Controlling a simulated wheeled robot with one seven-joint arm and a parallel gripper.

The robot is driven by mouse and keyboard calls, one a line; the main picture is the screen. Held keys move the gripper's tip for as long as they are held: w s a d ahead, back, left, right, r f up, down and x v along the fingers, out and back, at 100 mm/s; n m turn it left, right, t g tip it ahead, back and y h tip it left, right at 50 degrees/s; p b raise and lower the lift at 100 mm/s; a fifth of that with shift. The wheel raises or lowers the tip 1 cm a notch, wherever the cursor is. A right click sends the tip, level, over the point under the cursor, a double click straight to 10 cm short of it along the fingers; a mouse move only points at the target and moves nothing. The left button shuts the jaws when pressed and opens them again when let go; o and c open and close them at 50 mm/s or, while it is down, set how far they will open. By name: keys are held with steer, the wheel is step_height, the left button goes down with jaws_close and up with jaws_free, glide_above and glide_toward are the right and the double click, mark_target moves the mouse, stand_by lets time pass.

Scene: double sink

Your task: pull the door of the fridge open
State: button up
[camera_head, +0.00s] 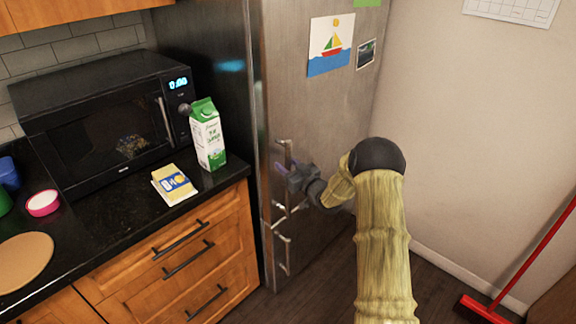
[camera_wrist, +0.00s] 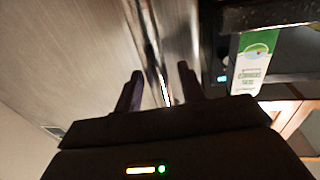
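The fridge (camera_head: 310,110) is a tall brushed-steel unit in the middle of the head view, and its door looks closed. A slim metal handle (camera_head: 284,149) stands upright near the door's left edge. My gripper (camera_head: 281,172) is at this handle, partly covering it. In the wrist view the two dark fingers of my gripper (camera_wrist: 160,88) are apart, with a shiny upright strip showing between them. Whether the fingers touch the handle cannot be seen. The fridge door also fills the left of the wrist view (camera_wrist: 75,55).
A second, lower handle (camera_head: 285,255) is below. Left of the fridge, the dark counter (camera_head: 110,212) holds a microwave (camera_head: 100,125), a milk carton (camera_head: 208,138) and a yellow packet (camera_head: 174,184). A red broom (camera_head: 525,265) leans at the right. Bare floor lies before the right wall.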

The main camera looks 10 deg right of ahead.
jaws_close()
steer(key=shift+s+d, duration=0.1)
